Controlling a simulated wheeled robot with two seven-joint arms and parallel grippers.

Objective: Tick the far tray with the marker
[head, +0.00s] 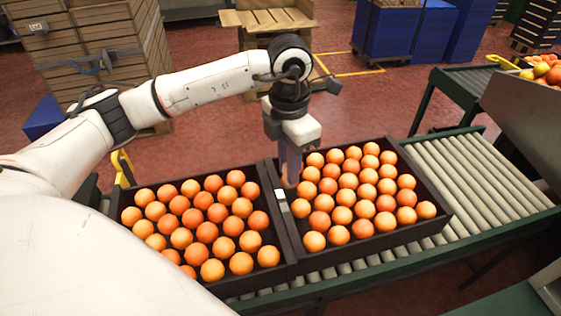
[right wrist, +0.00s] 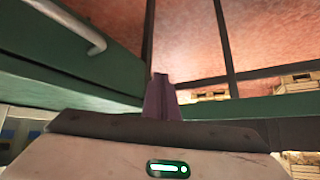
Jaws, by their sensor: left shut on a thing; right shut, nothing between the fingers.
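Two dark trays of oranges sit side by side on the roller conveyor: the left tray (head: 284,262) and the right tray (head: 440,213), which reaches farther back. My left gripper (head: 288,178) points down over the left wall of the right tray, near where the two trays meet. It is shut on the marker, which is mostly hidden by the fingers. I cannot tell if the tip touches the tray. My right gripper (right wrist: 162,98) is shut and empty in the right wrist view, away from the trays.
The bare rollers (head: 475,185) of the conveyor are clear to the right of the trays. A green frame (right wrist: 70,65) is close to my right gripper. Wooden crates (head: 90,40), blue bins (head: 405,35) and a side chute with fruit (head: 540,75) stand farther back.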

